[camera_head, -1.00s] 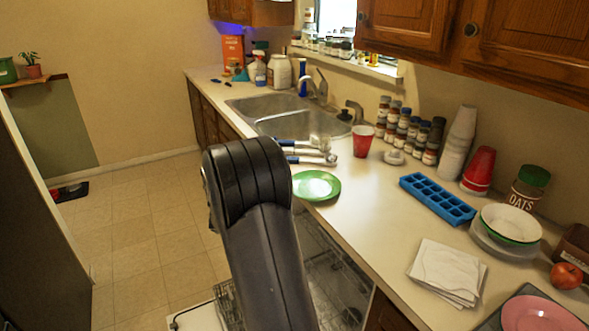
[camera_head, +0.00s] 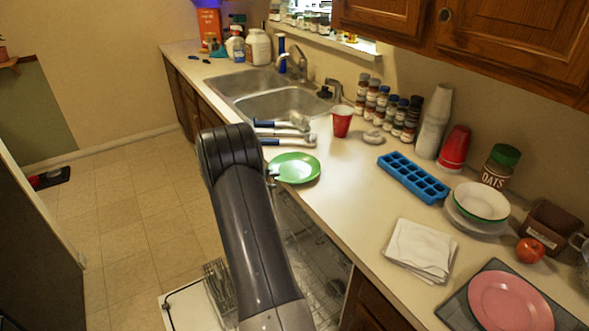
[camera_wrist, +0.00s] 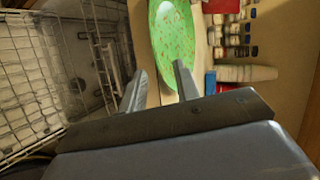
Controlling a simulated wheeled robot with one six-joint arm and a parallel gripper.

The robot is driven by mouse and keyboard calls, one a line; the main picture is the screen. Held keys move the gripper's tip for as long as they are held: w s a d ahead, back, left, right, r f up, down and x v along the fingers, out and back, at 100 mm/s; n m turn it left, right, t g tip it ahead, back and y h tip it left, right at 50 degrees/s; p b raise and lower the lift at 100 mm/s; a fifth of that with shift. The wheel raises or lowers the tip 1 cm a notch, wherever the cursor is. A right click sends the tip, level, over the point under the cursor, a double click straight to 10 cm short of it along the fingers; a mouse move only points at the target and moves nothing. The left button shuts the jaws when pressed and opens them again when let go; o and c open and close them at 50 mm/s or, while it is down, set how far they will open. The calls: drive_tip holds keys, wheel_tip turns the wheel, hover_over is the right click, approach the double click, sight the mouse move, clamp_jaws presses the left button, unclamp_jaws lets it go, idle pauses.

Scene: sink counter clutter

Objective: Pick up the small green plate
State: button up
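The small green plate (camera_head: 296,168) lies on the counter near its front edge, left of the red cup. It also shows in the wrist view (camera_wrist: 172,38), ahead of my fingers, with its near edge close to the gap between the tips. My gripper (camera_wrist: 160,80) is open, its two fingers apart with nothing held. In the head view my arm hides most of the gripper; a fingertip shows at the plate's left edge. I cannot tell whether it touches the plate.
Blue-handled utensils (camera_head: 285,140) lie just behind the plate, and a red cup (camera_head: 342,121) stands to its right. A blue ice tray (camera_head: 413,178) and folded napkins (camera_head: 420,250) lie further right. An open dishwasher rack (camera_wrist: 30,85) is below the counter edge.

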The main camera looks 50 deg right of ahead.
drive_tip(key=x, duration=0.3)
drive_tip(key=shift+f, duration=0.2)
clamp_jaws()
drive_tip(key=shift+r, duration=0.1)
